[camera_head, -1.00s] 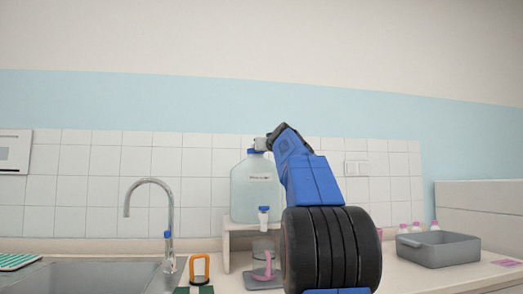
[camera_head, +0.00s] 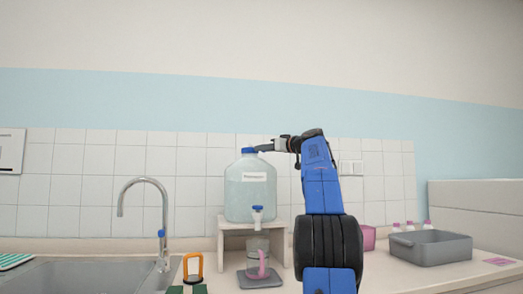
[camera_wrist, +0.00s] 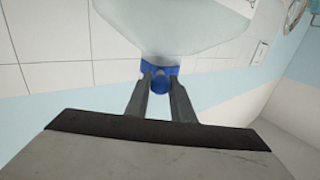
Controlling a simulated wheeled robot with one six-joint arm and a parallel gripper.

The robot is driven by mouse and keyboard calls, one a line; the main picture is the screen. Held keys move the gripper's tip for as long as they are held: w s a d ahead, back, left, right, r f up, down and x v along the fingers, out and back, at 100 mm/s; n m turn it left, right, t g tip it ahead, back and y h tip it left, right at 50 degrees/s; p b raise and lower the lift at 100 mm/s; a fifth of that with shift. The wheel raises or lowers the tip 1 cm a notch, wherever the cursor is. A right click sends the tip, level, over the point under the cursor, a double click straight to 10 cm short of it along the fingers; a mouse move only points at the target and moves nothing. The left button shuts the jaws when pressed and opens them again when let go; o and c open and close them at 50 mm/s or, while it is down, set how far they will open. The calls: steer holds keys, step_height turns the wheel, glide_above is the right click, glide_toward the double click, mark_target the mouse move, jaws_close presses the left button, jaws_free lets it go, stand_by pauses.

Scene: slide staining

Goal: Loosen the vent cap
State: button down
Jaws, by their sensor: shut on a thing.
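A clear carboy (camera_head: 251,196) with a white label stands on a small white stand (camera_head: 235,224), with a blue-handled tap (camera_head: 257,213) low on its front. Its blue vent cap (camera_head: 249,150) is on top. My gripper (camera_head: 263,147) reaches in from the right at cap height. In the wrist view, the fingers of my gripper (camera_wrist: 160,80) are on either side of the round blue vent cap (camera_wrist: 159,88), shut on it. The carboy (camera_wrist: 170,25) fills the top of that view. Whether the cap has turned cannot be seen.
The sink (camera_head: 90,278) and faucet (camera_head: 163,215) are at left, with an orange-framed item (camera_head: 193,268) between. A grey tub (camera_head: 432,248) and several pink-capped bottles (camera_head: 410,226) are at right.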

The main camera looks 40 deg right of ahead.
steer(key=shift+w+d+f+n+y, duration=0.15)
steer(key=shift+d+n+y, duration=0.6)
steer(key=shift+y, duration=0.55)
steer(key=shift+d+n+g+y, duration=0.1)
steer(key=shift+n+g+y, duration=0.15)
steer(key=shift+g+y, duration=0.05)
steer(key=c, duration=1.5)
jaws_free()
steer(key=shift+c, duration=0.2)
steer(key=v, duration=1.7)
